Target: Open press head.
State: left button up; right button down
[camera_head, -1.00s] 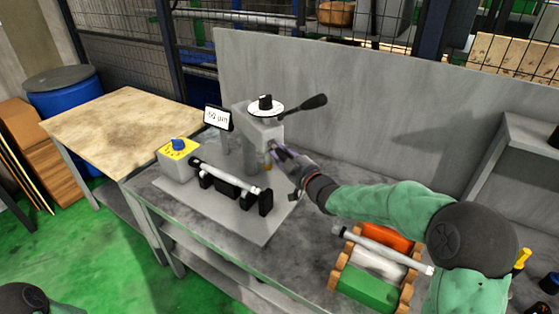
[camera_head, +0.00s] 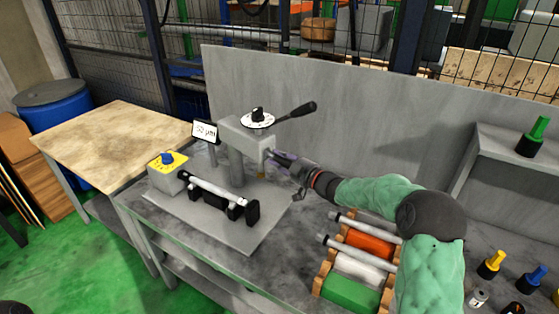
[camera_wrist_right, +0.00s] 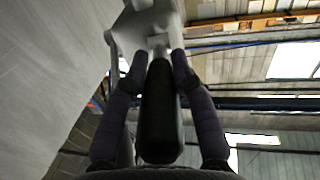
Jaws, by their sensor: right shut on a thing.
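The grey press head (camera_head: 246,135) stands on its column on the grey machine base, with a white dial and black knob (camera_head: 257,116) on top. A black-handled lever (camera_head: 296,111) rises from the top to the right, clear of my gripper. My right gripper (camera_head: 274,157) is at the right front side of the head. In the right wrist view, its two fingers flank a black handle (camera_wrist_right: 160,110) joined to a grey machine part (camera_wrist_right: 147,30); the gripper is shut on this handle. The hand hides that handle in the head view. My left gripper is not in view.
A silver rod (camera_head: 212,188) lies on black supports on the base. A yellow-topped control box (camera_head: 168,172) and small display (camera_head: 205,132) stand left. A rack of rods and coloured blocks (camera_head: 347,294) is below my right arm. A grey panel (camera_head: 360,120) stands behind.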

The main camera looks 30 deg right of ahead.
jog(key=shift+r, duration=0.3)
jog(key=c, duration=1.3)
grip_release()
jog(key=shift+c, duration=0.2)
jog(key=o, duration=0.3)
jog(key=shift+w+a+f, duration=0.1)
jog(key=shift+w, duration=0.05)
jog(key=shift+f, duration=0.1)
jog(key=shift+s+d, duration=0.2)
jog(key=shift+s, duration=0.25)
jog(key=v, duration=1.1)
jog(key=shift+s+a+f, duration=0.1)
